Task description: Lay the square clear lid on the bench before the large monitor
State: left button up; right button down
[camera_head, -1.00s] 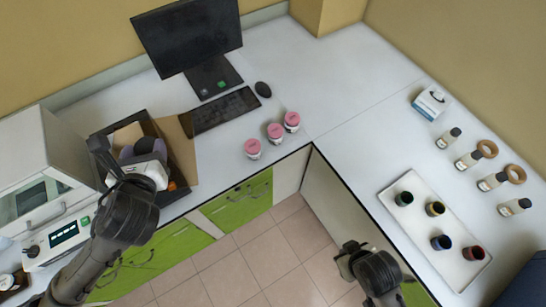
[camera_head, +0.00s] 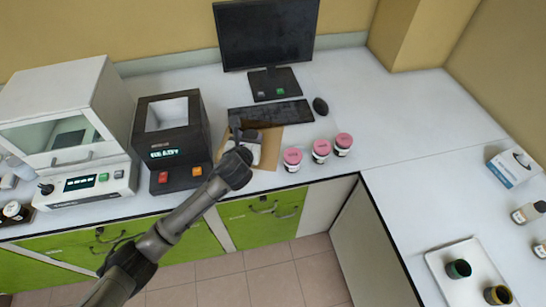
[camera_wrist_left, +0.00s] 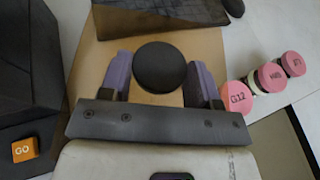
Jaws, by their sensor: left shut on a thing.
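The square lid (camera_head: 268,152) shows as a tan, see-through-looking panel at the bench in front of the large monitor (camera_head: 266,36). Its near edge is close to the bench front. In the left wrist view the lid (camera_wrist_left: 218,55) has a round black knob (camera_wrist_left: 160,67). My left gripper (camera_head: 240,130) is over the lid; in the wrist view its purple fingers (camera_wrist_left: 160,80) are shut on the knob from both sides. I cannot tell whether the lid touches the bench. My right gripper is out of view.
The keyboard (camera_head: 270,112) lies just behind the lid, with a mouse (camera_head: 320,106) to its right. Several pink-capped jars, one at the near left (camera_head: 292,159), stand close right of the lid. A black instrument (camera_head: 170,140) stands to its left. Bench right of the mouse is clear.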

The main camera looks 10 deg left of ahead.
pick_arm(q)
notch_tip(320, 180, down, 5)
jog(key=shift+d+f+b, duration=0.1)
jog(key=shift+b, duration=0.5)
jog(key=shift+f+b, duration=0.65)
jog(key=shift+f, duration=1.45)
jog(key=o, duration=1.2)
jog(key=shift+f, duration=0.15)
jog(key=shift+s+r, duration=0.25)
jog(key=p+v, duration=0.3)
jog(key=v, duration=0.8)
jog(key=shift+s+r, duration=0.1)
jog(key=shift+s, duration=0.15)
